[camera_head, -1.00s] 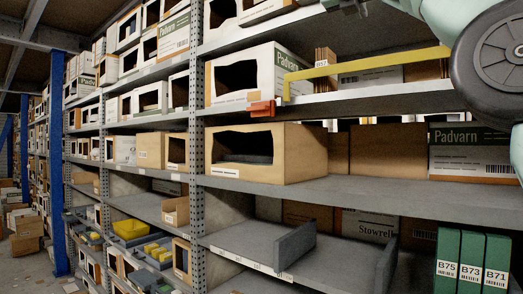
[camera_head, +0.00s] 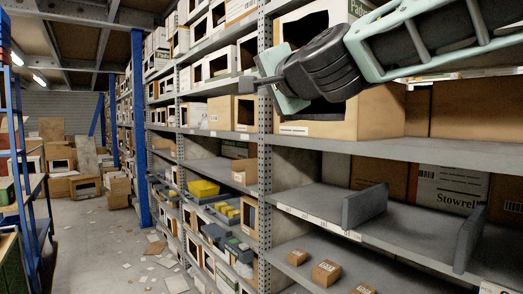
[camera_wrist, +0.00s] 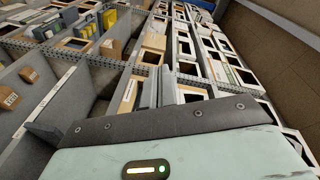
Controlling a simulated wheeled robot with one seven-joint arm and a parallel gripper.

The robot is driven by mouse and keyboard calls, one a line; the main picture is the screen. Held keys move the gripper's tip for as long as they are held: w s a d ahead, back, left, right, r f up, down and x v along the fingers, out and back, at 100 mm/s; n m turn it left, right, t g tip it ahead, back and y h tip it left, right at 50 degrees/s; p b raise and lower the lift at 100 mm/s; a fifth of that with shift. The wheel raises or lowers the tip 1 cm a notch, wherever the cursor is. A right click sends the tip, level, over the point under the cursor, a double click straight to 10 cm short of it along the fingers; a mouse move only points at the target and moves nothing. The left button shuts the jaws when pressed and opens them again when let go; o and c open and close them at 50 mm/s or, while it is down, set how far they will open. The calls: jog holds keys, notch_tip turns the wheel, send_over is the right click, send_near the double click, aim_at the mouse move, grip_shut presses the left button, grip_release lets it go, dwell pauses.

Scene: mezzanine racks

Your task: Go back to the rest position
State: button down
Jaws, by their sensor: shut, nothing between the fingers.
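My arm reaches in from the upper right of the head view, and my gripper (camera_head: 244,86) points left in front of the shelf rack. Its narrow dark fingertips look shut and empty, apart from the rack upright behind them.
The rack's perforated upright (camera_head: 265,190) and shelf edges are close on the right. Small cartons (camera_head: 326,272) sit on a low shelf. A yellow bin (camera_head: 203,189) is farther back. The aisle floor (camera_head: 105,245) on the left has scattered papers; a blue rack (camera_head: 38,190) borders it.

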jog(key=s+f+n+g+h+b, duration=0.1)
jog(key=s+f+n+g, duration=0.5)
jog(key=f, duration=0.8)
jog(key=s+f+n+g+b, duration=0.1)
jog(key=s+f+n+g, duration=0.2)
jog(key=s+f, duration=0.85)
jog(key=s+d+f+n+g+h+b, duration=0.1)
jog(key=s+d+f+n+g+h, duration=0.2)
jog(key=s+d+f, duration=0.4)
jog(key=s+d+f+n+g+h+b, duration=0.1)
jog(key=s+d+f+n+g+h, duration=0.2)
jog(key=s+d+f, duration=0.4)
notch_tip(320, 180, down, 6)
jog(key=shift+s+d+f+g+h, duration=0.15)
jog(key=shift+s+g+h, duration=0.15)
jog(key=shift+s, duration=0.55)
jog(key=shift+d, duration=0.1)
